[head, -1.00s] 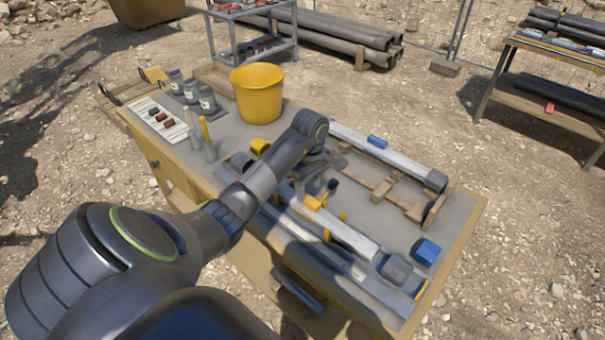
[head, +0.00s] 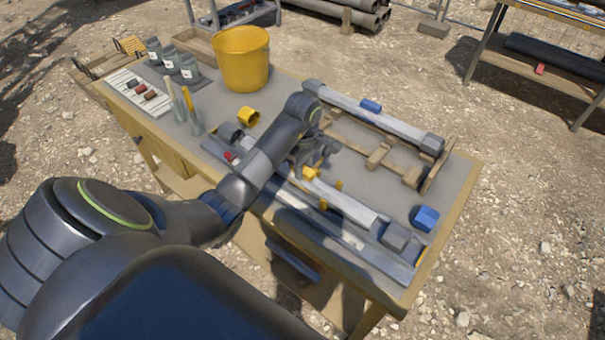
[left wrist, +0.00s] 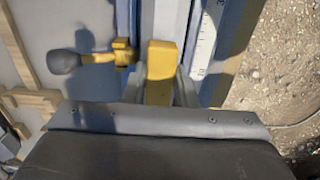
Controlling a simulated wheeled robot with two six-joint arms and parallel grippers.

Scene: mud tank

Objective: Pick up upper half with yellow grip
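The upper half with yellow grip is a long pale grey piece (head: 348,208) lying along the front of the table, with dark end blocks. Its yellow grip (head: 311,173) stands up near its middle. My left gripper (head: 316,160) points down at the grip; the arm hides part of the piece. In the left wrist view the grip (left wrist: 162,58) stands between the two fingers of the left gripper (left wrist: 161,82). The fingers look open around it; contact is not clear. A similar pale half with a blue grip (head: 370,105) lies on a wooden rack behind. My right gripper is not in view.
A blue block (head: 425,218) sits at the right end. A yellow valve handle (left wrist: 124,50) is close beside the left finger.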

